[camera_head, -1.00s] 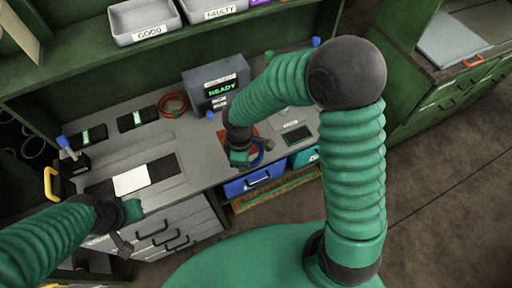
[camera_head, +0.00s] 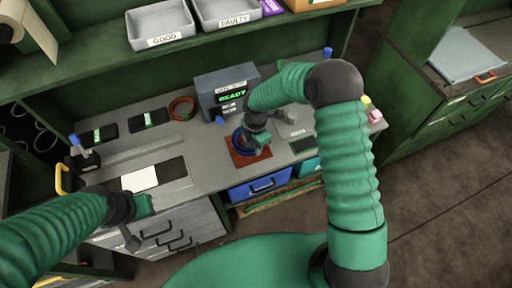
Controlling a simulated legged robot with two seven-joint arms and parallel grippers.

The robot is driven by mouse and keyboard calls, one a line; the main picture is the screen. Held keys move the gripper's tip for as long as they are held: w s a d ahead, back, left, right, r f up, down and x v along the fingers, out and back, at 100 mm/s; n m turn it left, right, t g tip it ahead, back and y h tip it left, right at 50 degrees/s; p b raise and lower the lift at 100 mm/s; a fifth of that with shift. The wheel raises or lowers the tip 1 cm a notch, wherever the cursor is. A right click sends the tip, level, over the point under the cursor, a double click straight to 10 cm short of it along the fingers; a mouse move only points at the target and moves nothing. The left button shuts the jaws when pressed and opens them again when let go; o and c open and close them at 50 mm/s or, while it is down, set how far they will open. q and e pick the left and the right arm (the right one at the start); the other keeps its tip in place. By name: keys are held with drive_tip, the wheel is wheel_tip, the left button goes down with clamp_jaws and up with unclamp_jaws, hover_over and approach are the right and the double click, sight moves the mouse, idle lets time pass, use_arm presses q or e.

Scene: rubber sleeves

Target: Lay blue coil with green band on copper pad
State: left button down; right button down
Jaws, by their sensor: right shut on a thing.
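The copper pad (camera_head: 236,158) is a reddish-brown square near the front edge of the bench, below the grey box. The blue coil (camera_head: 237,141) is a dark blue ring over the pad's back left part; I cannot tell whether it touches the pad. My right gripper (camera_head: 252,146) points down over the pad and is shut on the blue coil, hiding its right side. I cannot make out the coil's green band apart from my green gripper parts. My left gripper (camera_head: 134,222) hangs in front of the grey drawers, away from the pad; its jaws are unclear.
An orange coil (camera_head: 182,108) lies left of the grey READY box (camera_head: 226,91). Black devices with green labels (camera_head: 149,118) and a white card (camera_head: 139,180) lie further left. Grey GOOD (camera_head: 160,24) and FAULTY (camera_head: 222,12) bins sit on the shelf. A blue drawer (camera_head: 262,186) is below the pad.

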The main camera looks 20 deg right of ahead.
drive_tip(key=shift+w+d+f, duration=0.15)
drive_tip(key=shift+w, duration=0.1)
wheel_tip(320, 180, down, 2)
drive_tip(key=shift+s+f+p, duration=0.1)
drive_tip(key=shift+f+p, duration=0.1)
drive_tip(key=shift+p, duration=0.2)
drive_tip(key=shift+a+f, duration=0.2)
drive_tip(key=shift+f, duration=0.15)
drive_tip(key=c, duration=1.6)
unclamp_jaws()
drive_tip(key=o, duration=0.3)
drive_tip(key=shift+d, duration=0.1)
